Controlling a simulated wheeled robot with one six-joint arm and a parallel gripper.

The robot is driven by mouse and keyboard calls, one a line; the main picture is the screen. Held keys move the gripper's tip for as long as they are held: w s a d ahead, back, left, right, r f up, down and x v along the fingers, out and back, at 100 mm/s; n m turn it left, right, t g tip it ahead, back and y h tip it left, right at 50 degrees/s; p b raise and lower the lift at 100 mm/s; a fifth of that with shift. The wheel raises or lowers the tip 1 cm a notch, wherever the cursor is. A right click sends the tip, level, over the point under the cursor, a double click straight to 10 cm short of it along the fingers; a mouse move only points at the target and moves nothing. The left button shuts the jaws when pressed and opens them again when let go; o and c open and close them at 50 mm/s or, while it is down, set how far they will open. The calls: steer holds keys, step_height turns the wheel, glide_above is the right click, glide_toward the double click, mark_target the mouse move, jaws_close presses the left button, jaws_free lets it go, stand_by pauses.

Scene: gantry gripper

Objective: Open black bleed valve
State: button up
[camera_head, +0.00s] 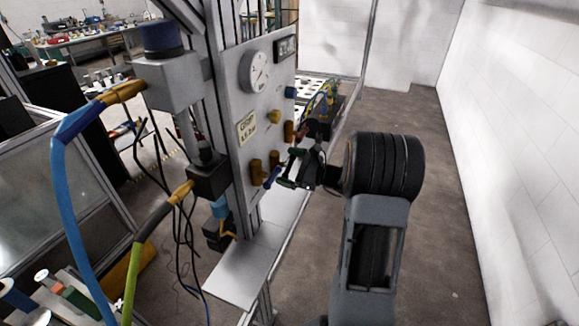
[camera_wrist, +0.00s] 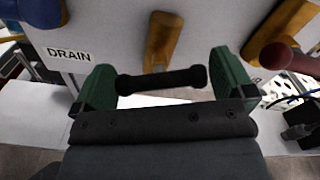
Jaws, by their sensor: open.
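The black bleed valve handle (camera_wrist: 162,80) shows in the wrist view as a short horizontal bar in front of a brass valve body (camera_wrist: 163,38) on the grey panel. My gripper (camera_wrist: 160,88) is open, with one green fingertip at each end of the black bar. The bar nearly spans the gap; I cannot tell if either fingertip touches it. In the head view, my gripper (camera_head: 290,172) is at the panel's lower right, close to the brass fittings. There the black handle is hard to make out among the fingers.
A blue handle (camera_wrist: 38,10) and a DRAIN label (camera_wrist: 68,53) are on the left in the wrist view. A dark red handle (camera_wrist: 288,57) on a brass fitting is close on the right. The panel (camera_head: 238,95) carries a gauge (camera_head: 255,72); open floor (camera_head: 430,190) lies to the right.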

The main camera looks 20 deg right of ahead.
steer(key=shift+c, duration=0.5)
steer(key=c, duration=0.5)
steer(key=shift+o, duration=0.2)
steer(key=shift+f+b, duration=0.1)
steer(key=shift+b, duration=0.3)
steer(key=n+b, duration=0.1)
steer(key=b, duration=0.1)
steer(key=n+b, duration=0.1)
steer(key=b, duration=0.2)
steer(key=shift+f+n, duration=0.35)
steer(key=shift+n, duration=0.05)
steer(key=n+b, duration=0.6)
steer(key=b, duration=0.5)
steer(key=n+b, duration=0.4)
steer(key=b, duration=0.2)
steer(key=shift+r, duration=0.2)
steer(key=shift+r+n+b, duration=0.1)
steer(key=shift+n+b, duration=0.2)
steer(key=shift+b, duration=0.2)
steer(key=shift+r, duration=0.15)
